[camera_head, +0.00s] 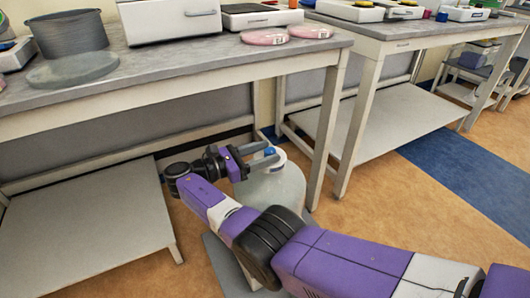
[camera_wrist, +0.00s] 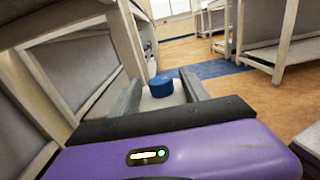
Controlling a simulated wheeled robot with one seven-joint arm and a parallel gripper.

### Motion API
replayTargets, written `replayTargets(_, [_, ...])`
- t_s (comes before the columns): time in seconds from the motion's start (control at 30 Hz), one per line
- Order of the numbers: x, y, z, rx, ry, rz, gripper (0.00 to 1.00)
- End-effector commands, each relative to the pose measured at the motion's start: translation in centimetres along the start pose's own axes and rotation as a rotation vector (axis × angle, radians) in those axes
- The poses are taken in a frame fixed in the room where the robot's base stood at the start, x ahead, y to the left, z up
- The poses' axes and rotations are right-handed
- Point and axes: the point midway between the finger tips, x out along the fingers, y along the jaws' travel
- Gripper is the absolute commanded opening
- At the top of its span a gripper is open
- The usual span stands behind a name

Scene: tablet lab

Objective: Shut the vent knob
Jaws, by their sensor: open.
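The vent knob (camera_head: 269,151) is small and blue, on top of a pale, rounded container (camera_head: 275,188) standing on the floor between two benches. In the wrist view the knob (camera_wrist: 161,87) shows as a blue cylinder on a white top, between my two grey fingers. My gripper (camera_head: 266,154) is open, with a finger on either side of the knob; it also shows in the wrist view (camera_wrist: 163,84). I cannot tell whether either finger touches the knob. The knob's lower part and the container's near side are partly hidden.
A grey-topped bench (camera_head: 180,72) stands above and behind my gripper, its leg (camera_head: 328,130) close to the container's right. A low shelf (camera_head: 90,230) lies to the left. A second bench (camera_head: 400,28) stands at the right. The floor at the right is clear, with a blue stripe (camera_head: 450,175).

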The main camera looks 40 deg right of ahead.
Motion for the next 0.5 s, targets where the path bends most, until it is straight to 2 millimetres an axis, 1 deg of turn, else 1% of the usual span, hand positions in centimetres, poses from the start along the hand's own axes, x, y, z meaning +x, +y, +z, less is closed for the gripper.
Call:
replayTargets(0.17, [-2.3, 0.1, 0.0, 0.001, -0.001, 0.005, 0.54])
replayTargets(0.33, [-5.2, 0.1, -0.2, 0.001, -0.001, 0.004, 0.54])
replayTargets(0.5, [-7.0, 0.1, -0.2, 0.002, 0.0, 0.003, 0.54])
